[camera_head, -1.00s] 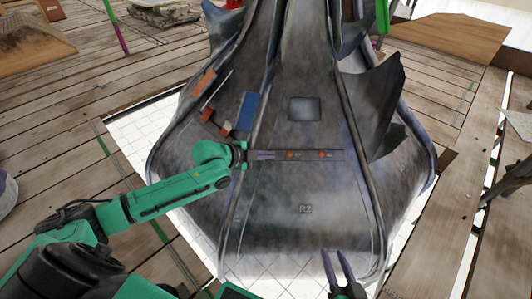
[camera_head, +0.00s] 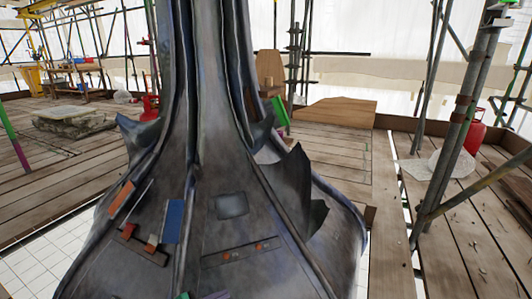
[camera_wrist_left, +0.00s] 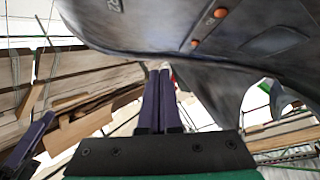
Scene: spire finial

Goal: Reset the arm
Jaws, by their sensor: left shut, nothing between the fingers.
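The large grey metal spire base (camera_head: 270,190) flares out across the middle of the head view. My left gripper (camera_head: 215,296) only just shows at the bottom edge there, low in front of the spire. In the left wrist view its two purple fingers (camera_wrist_left: 160,98) are together, with nothing between them. The spire's dark underside (camera_wrist_left: 190,28) looms close above them; I cannot tell whether they touch. A purple finger-like piece (camera_wrist_left: 28,140) at the left edge of the wrist view looks like my right gripper; its opening cannot be judged.
The spire carries a strip with orange dots (camera_head: 240,252), a blue piece (camera_head: 173,221) and an orange piece (camera_head: 121,200). Scaffold poles (camera_head: 465,100) stand at the right. Plank floor (camera_head: 350,150) surrounds the spire, with a stone stack (camera_head: 75,117) at the back left.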

